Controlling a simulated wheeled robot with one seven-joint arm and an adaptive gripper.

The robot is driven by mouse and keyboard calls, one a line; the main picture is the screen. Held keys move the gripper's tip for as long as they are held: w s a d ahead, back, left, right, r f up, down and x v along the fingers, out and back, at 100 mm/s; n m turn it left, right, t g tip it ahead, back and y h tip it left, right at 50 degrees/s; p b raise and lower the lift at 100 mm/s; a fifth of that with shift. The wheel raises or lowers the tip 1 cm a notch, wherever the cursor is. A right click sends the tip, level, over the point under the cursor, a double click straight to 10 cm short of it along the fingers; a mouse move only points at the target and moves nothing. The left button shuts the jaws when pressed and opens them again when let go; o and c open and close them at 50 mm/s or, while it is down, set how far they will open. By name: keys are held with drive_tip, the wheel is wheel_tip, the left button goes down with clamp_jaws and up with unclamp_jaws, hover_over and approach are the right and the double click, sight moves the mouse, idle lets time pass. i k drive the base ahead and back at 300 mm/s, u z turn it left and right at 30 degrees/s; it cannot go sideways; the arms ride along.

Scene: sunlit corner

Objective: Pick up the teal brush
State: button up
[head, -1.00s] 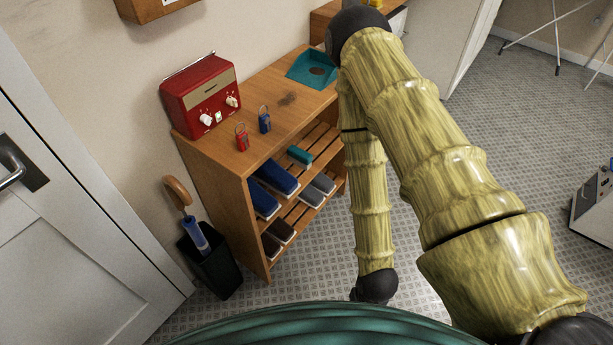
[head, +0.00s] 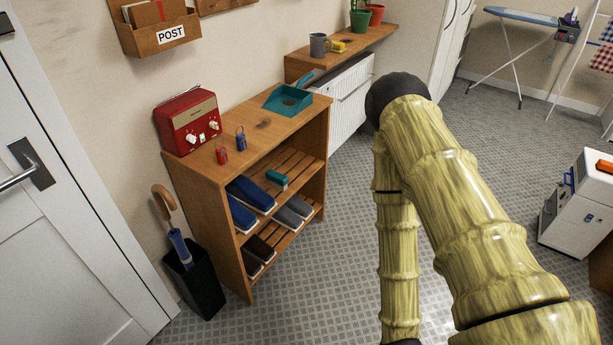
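The teal brush (head: 277,180) lies on the upper slatted shelf of the wooden shoe rack (head: 205,212), toward its right part. It is beside blue shoes (head: 250,193) and under the rack's top board. My arm hangs to the right of the rack, with floor showing between them. My gripper is out of the frame, below the bottom edge.
On the rack top are a red radio (head: 187,118), red (head: 221,155) and blue (head: 240,140) padlocks and a teal dustpan (head: 287,100). An umbrella stand (head: 195,286) is at its left. The floor (head: 300,290) before the rack is clear.

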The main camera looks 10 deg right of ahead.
sight(275, 179)
drive_tip(key=z, duration=0.9)
drive_tip(key=i, duration=1)
drive_tip(key=z, duration=0.7)
drive_tip(key=i, duration=1.3)
drive_tip(key=u, duration=1.2)
drive_tip(key=i, duration=0.8)
drive_tip(key=u, duration=0.95)
